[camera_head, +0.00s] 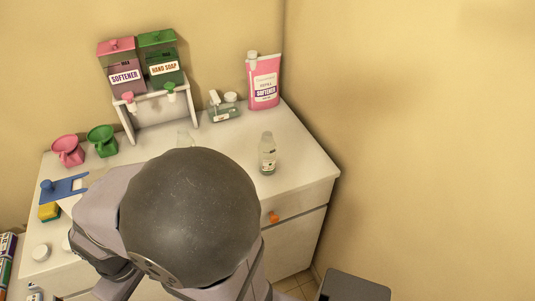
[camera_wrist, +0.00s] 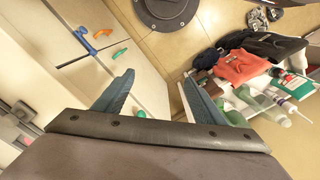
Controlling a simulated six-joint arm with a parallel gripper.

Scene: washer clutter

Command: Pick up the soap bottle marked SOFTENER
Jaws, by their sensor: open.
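A small clear bottle (camera_head: 267,153) with a pale label stands upright on the right of the counter. Its label is too small to read. A second clear bottle (camera_head: 184,137) stands farther left, mostly hidden behind my arm. A pink dispenser marked SOFTENER (camera_head: 124,76) sits on a white stand, and a pink pouch (camera_head: 264,82) marked SOFTENER stands at the back right. My gripper (camera_wrist: 158,75) is open and empty in the wrist view, pointing at the cabinet front and floor, away from the bottles. The head view does not show its fingers.
A green HAND SOAP dispenser (camera_head: 163,68) adjoins the pink one. Pink (camera_head: 68,150) and green (camera_head: 103,140) scoops, a blue tool (camera_head: 65,188) and a sponge (camera_head: 49,212) lie at left. In the wrist view, a rack (camera_wrist: 240,103) holds clothes and bottles. The counter's right front is clear.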

